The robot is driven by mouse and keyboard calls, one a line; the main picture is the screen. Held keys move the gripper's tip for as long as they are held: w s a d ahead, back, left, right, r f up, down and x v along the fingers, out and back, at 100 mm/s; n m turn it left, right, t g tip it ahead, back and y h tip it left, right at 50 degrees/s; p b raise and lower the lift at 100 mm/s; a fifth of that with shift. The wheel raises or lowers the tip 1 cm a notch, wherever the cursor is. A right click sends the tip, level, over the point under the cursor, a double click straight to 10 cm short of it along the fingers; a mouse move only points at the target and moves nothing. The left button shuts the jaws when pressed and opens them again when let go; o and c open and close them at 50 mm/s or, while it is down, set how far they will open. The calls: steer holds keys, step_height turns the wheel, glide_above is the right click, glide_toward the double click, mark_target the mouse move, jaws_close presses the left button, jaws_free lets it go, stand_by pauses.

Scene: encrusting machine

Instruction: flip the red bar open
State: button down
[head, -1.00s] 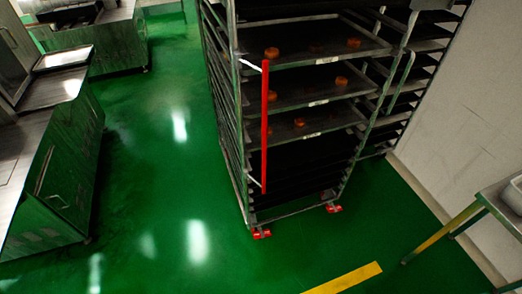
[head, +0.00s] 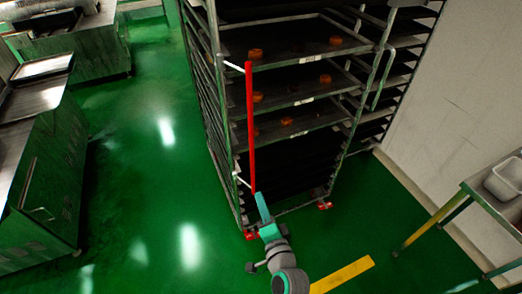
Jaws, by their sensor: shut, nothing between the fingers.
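The red bar (head: 250,125) stands upright along the front left post of a tall metal rack (head: 215,110). White brackets join it to the rack near its top and bottom ends. My gripper (head: 260,197) is at the lower end of the bar, its teal fingers pointing up. The fingers look closed together, with nothing between them. The tip is close to the bar's bottom end; I cannot tell if they touch.
The rack holds several trays (head: 300,88) with small orange pieces (head: 325,79). A metal counter (head: 35,170) stands at left. A table with a white tub (head: 505,178) is at right by the wall.

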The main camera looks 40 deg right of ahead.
steer(key=w+d+r+m+t, duration=0.1)
steer(key=w+d+r+m, duration=0.15)
steer(key=d+r, duration=0.6)
steer(key=x, duration=1)
steer(key=shift+s+a+r, duration=0.1)
steer(key=shift+s+a, duration=0.15)
steer(key=shift+a, duration=0.7)
steer(key=shift+s+a+r, duration=0.1)
steer(key=shift+s+a, duration=0.1)
steer(key=shift+a, duration=0.8)
